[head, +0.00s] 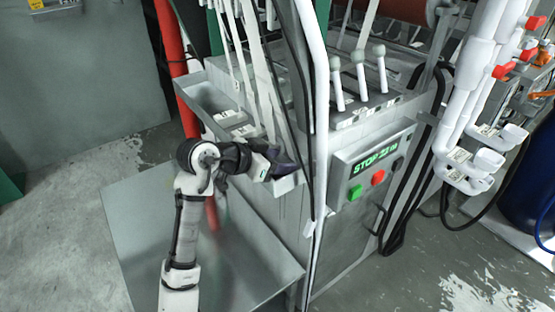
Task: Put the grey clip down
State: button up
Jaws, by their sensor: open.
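My gripper (284,166) is at the end of my arm, beside the front edge of the machine's metal trough (204,93). Its dark fingers point right, towards the machine, and are small in the head view. It is open. I cannot make out the grey clip for certain. Small pale pieces (231,118) lie in the trough, up and left of my gripper, but they are too small to identify.
A control panel (372,168) with a green display and red and green buttons is right of my gripper. A white post and dark cables stand close by. Pale straps (262,75) run down into the trough. White pipes (463,100) are at the right.

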jog(key=b+v, duration=0.3)
jog(key=v, duration=0.9)
jog(key=shift+r, duration=0.1)
